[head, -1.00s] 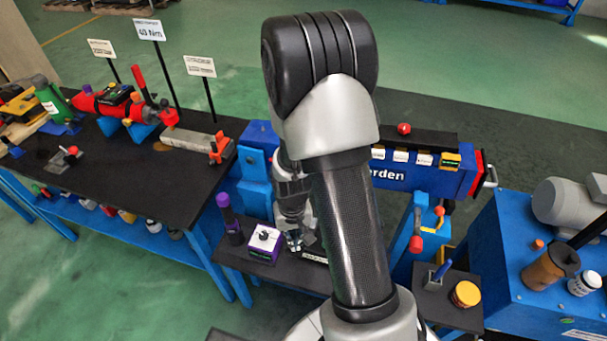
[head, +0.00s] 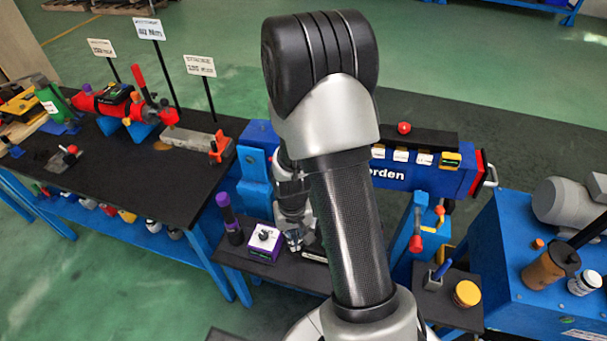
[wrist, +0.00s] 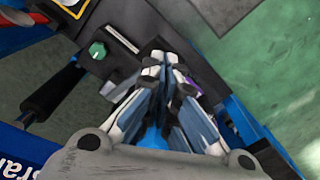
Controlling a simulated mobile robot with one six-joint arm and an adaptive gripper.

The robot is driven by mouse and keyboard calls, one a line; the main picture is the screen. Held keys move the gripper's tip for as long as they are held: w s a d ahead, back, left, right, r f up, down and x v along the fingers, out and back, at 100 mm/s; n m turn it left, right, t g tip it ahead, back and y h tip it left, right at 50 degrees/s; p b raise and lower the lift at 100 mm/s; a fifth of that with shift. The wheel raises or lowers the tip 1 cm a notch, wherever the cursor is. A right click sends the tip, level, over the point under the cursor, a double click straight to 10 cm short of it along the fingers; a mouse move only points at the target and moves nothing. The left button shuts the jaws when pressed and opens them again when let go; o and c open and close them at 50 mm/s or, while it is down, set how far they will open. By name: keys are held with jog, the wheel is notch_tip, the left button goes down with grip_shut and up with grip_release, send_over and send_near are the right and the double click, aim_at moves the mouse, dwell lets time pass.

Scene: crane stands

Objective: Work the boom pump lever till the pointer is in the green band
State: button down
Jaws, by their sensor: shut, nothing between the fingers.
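My gripper (head: 297,243) hangs low past my forearm in the head view, over the dark shelf in front of the blue boom (head: 395,178). In the wrist view my gripper (wrist: 168,75) has its fingers together and empty. A long black-gripped bar (wrist: 55,90) lies left of the fingers, apart from them; it may be the pump lever, but I cannot tell for sure. I cannot make out a gauge, a pointer or a green band in either view. My arm hides part of the boom and the shelf.
A purple-and-white box (head: 264,242) and a purple-topped cylinder (head: 229,215) stand left of my gripper. A red-gripped handle (head: 416,243) is on the blue post at right. A green knob (wrist: 97,50) sits on a dark box. A black-topped bench (head: 110,170) stands at left.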

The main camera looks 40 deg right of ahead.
jog(key=shift+f+b, duration=3.5)
jog(key=shift+f, duration=1.3)
jog(key=shift+r+p, duration=3.75)
jog(key=shift+r, duration=1.1)
